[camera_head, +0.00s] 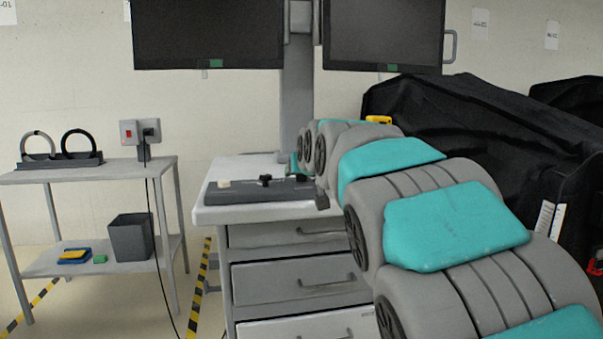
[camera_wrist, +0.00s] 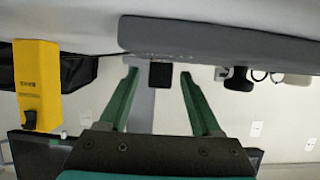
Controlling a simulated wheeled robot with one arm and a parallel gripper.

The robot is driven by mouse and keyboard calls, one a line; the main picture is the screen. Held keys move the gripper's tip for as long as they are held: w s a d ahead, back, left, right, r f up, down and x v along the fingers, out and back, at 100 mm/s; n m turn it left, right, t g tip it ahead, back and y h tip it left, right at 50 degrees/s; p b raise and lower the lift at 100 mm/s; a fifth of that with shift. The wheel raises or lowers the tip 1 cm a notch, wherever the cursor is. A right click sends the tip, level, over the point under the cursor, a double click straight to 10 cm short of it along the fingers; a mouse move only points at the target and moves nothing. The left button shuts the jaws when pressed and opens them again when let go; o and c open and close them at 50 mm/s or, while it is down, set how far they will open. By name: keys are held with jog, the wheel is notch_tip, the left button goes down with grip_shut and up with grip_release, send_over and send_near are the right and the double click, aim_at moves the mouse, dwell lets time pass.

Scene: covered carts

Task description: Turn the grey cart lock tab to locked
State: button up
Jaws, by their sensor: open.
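The grey cart (camera_head: 240,215) bears a dark grey panel (camera_head: 240,193) with a cream knob (camera_head: 224,184), a black T-shaped knob (camera_head: 265,180) and a black piece at the right, partly behind my arm. The wrist view is upside down and shows the panel (camera_wrist: 220,45) along the top. A black square tab (camera_wrist: 160,74) stands on it there, and the black knob (camera_wrist: 238,79) is to its right. My gripper (camera_wrist: 158,78) is open, its green fingers on either side of the square tab in the picture, with gaps. I cannot tell depth, or the lock's position.
Two monitors (camera_head: 208,35) are above the cart. Black covered carts (camera_head: 480,120) fill the right. A yellow box (camera_wrist: 37,85) shows in the wrist view.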

jog(key=b+v, duration=0.1)
jog(key=v, duration=0.6)
